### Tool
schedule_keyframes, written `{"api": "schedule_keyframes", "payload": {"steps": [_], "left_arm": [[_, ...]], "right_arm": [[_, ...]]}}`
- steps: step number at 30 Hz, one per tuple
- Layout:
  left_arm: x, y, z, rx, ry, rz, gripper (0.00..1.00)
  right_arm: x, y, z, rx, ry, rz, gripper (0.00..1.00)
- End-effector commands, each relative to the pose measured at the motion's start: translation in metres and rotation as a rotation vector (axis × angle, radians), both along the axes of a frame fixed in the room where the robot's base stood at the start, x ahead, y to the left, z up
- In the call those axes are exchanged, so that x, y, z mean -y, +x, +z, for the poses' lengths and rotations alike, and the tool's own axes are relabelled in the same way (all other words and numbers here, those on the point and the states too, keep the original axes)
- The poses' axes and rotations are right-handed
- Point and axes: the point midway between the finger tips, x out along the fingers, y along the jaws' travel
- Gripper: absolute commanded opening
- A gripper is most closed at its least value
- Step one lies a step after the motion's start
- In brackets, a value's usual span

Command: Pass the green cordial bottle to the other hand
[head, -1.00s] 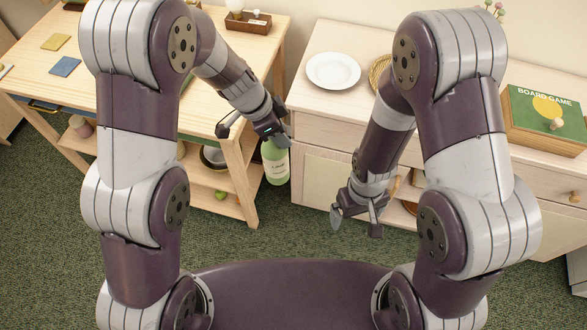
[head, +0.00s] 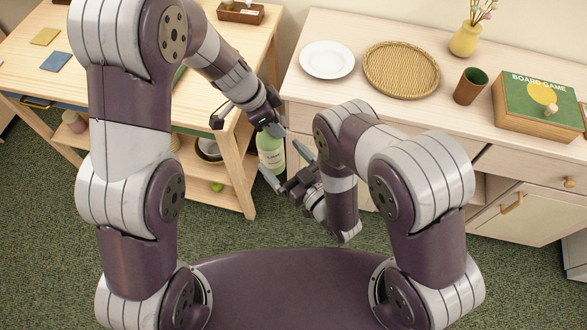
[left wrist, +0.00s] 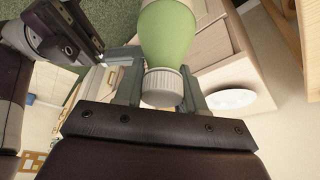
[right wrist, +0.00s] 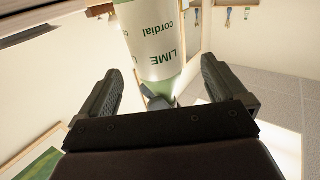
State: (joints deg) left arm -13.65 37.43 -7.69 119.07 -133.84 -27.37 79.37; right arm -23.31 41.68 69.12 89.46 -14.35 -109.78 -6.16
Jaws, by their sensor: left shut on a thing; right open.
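The green cordial bottle (head: 270,152) hangs upright below my left gripper (head: 268,128), in front of the gap between the two pieces of furniture. In the left wrist view my left gripper (left wrist: 160,95) is shut on the bottle's neck, just by its white cap (left wrist: 162,86). My right gripper (head: 288,172) is open beside the bottle's lower right. In the right wrist view the bottle (right wrist: 155,45), with its "LIME cordial" label, stands ahead, between the open fingers of my right gripper (right wrist: 160,90). I cannot tell whether the fingers touch it.
A wooden shelf table (head: 110,62) stands at the left. A pale cabinet (head: 400,120) on the right bears a white plate (head: 327,60), a wicker tray (head: 401,70), a cup (head: 470,86), a vase (head: 466,40) and a board game box (head: 540,105). The floor in front is clear.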

Motion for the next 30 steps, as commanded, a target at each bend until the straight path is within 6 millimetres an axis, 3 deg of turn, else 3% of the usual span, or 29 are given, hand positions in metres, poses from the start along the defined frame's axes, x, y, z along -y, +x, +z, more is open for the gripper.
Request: {"api": "schedule_keyframes", "payload": {"steps": [9,21,23,29,30], "left_arm": [[0.0,0.001,0.001,0.002,0.0,0.001,0.0],[0.0,0.001,0.001,0.002,0.0,0.001,0.0],[0.0,0.001,0.001,0.002,0.0,0.001,0.0],[0.0,0.001,0.001,0.004,-0.001,0.0,0.0],[0.0,0.001,0.002,0.004,-0.001,0.0,0.49]], "right_arm": [[-0.04,0.054,0.0,0.0,0.0,-0.001,0.98],[-0.048,0.065,0.0,-0.002,0.0,-0.002,0.98],[-0.048,0.065,0.0,-0.002,0.0,-0.002,0.82],[-0.049,0.065,0.001,-0.001,0.0,0.001,0.17],[-0.049,0.065,0.002,0.002,0.002,0.001,0.16]]}}
